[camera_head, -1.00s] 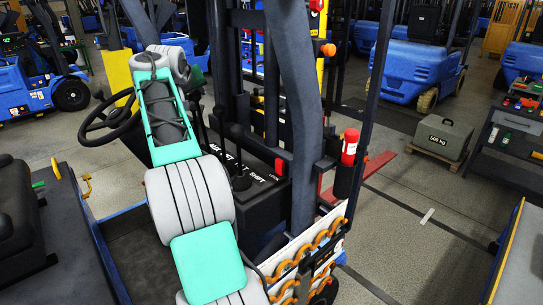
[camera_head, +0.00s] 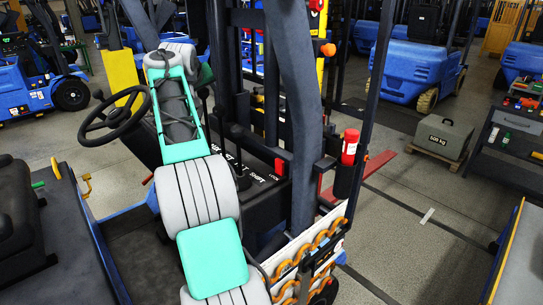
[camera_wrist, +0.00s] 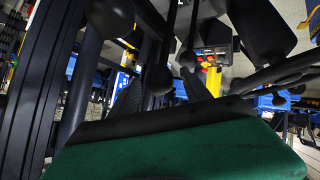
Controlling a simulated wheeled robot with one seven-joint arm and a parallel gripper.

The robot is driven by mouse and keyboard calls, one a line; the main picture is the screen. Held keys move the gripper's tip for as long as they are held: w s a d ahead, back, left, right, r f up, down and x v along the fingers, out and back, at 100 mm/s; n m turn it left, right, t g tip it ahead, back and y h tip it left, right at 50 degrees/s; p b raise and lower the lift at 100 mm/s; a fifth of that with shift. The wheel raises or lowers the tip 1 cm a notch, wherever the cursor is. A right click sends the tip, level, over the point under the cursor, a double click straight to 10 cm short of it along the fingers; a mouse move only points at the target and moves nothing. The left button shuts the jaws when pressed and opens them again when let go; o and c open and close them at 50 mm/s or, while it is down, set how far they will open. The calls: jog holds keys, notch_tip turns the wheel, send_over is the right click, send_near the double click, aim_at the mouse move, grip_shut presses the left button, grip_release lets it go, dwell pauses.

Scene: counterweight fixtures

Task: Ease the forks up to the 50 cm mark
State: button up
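The red forks (camera_head: 387,160) stick out low in front of the mast (camera_head: 300,120); no height mark is readable. The black lever panel (camera_head: 262,180) has white lettering, with LIFT and SHIFT partly legible, and a black-knobbed lever (camera_head: 236,131). In the wrist view, my gripper (camera_wrist: 162,88) is open, its two dark fingers apart. A round black knob (camera_wrist: 158,79) shows in the gap between them; I cannot tell whether they touch it. Other black knobs (camera_wrist: 188,60) are nearby. In the head view, my arm hides most of the gripper.
A steering wheel (camera_head: 115,118) is left of my arm. A red extinguisher (camera_head: 349,147) hangs by the mast. A 500 kg weight (camera_head: 440,138) sits on a pallet at right, near a tool cart (camera_head: 508,125). Open floor (camera_head: 420,240) lies between.

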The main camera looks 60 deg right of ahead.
jog(key=shift+o, duration=0.3)
jog(key=v, duration=1)
dwell(0.4)
